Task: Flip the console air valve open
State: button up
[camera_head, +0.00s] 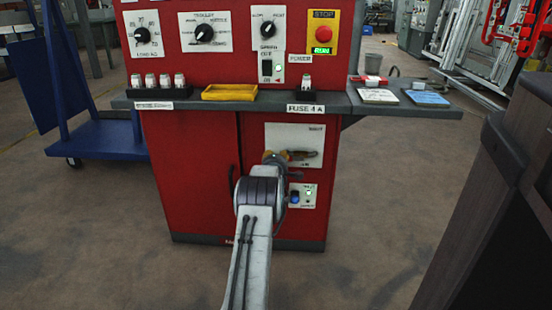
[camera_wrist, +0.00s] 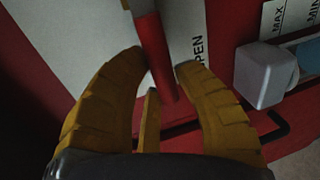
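The air valve is on a white panel (camera_head: 296,136) on the lower right front of the red console. In the wrist view its red lever handle (camera_wrist: 154,52) slants down from the top between my yellow fingers, joined to a grey stem above. Behind it is the white panel with lettering reading "PEN", its first part hidden. My gripper (camera_wrist: 163,64) has its fingers apart on either side of the handle, with a small gap at the right; firm contact cannot be told. In the head view my gripper (camera_head: 290,156) is at the panel, and my arm hides part of the valve.
A grey block (camera_wrist: 263,75) is close at the right in the wrist view. The console shelf (camera_head: 335,103) juts out above. A dark cabinet (camera_head: 500,190) stands at the right.

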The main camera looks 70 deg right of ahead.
jog(key=o, duration=0.5)
jog(key=shift+f, duration=0.15)
jog(key=shift+a, duration=0.15)
jog(key=shift+v, duration=5.9)
jog(key=shift+s, duration=0.1)
